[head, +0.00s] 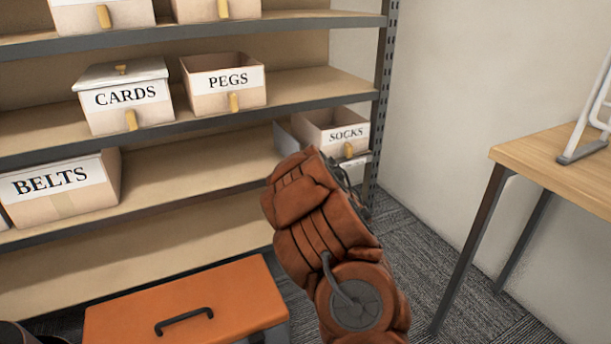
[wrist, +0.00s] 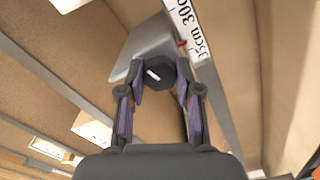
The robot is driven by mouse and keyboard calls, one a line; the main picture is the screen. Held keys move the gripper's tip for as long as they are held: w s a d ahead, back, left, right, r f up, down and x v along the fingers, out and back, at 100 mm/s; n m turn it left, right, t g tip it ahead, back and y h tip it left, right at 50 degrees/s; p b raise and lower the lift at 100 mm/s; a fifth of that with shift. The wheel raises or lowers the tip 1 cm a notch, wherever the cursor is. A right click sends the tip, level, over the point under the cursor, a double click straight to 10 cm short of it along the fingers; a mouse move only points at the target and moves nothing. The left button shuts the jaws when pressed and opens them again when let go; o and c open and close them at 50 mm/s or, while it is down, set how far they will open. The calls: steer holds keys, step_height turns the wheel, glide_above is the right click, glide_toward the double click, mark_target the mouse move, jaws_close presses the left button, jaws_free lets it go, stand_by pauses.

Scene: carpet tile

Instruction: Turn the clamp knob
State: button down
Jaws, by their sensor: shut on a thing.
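In the wrist view, the clamp knob (wrist: 154,73) is dark and faceted with a short white mark on its face. It sits against a grey clamp body (wrist: 150,42). My gripper (wrist: 160,79) has a fingertip on each side of the knob and is shut on it. A white scale strip (wrist: 190,32) with centimetre numbers runs beside the clamp, and a small red pointer (wrist: 182,44) lies at its edge. In the head view, my arm covers the gripper and the knob.
Shelves hold labelled boxes: CARDS (head: 127,96), PEGS (head: 228,82), BELTS (head: 62,187) and SOCKS (head: 336,134), the last close to my arm. An orange chest (head: 240,297) stands low in front. A wooden table (head: 560,165) is at right, with carpet floor between.

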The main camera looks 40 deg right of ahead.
steer(key=shift+r, duration=0.1)
steer(key=c, duration=0.8)
jaws_free()
steer(key=shift+v, duration=3.7)
